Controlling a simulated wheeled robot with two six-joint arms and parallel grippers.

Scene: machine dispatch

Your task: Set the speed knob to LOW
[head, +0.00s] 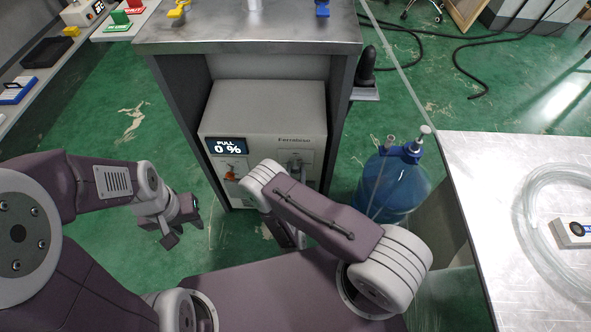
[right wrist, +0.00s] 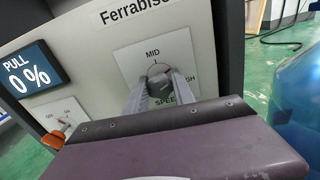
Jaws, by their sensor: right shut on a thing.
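The speed knob (right wrist: 159,74) is a dark grey dial on a white plate (right wrist: 127,63) on the front of the machine (head: 267,112). In the right wrist view the plate reads MID above the knob, SPEED below it, and part of HIGH at the right; the LOW label is hidden. My right gripper (right wrist: 161,84) is shut on the knob, with one finger on each side. I cannot tell exactly where the pointer stands. In the head view my right arm covers most of the knob area. My left gripper (head: 184,222) is open and empty, left of the machine's front.
A display (right wrist: 29,72) reads PULL 0 %, also in the head view (head: 227,146). An orange-handled switch (right wrist: 53,138) sits below it. The machine stands under a metal bench (head: 245,47). A blue water bottle (head: 391,190) stands to its right, beside a metal table (head: 480,170).

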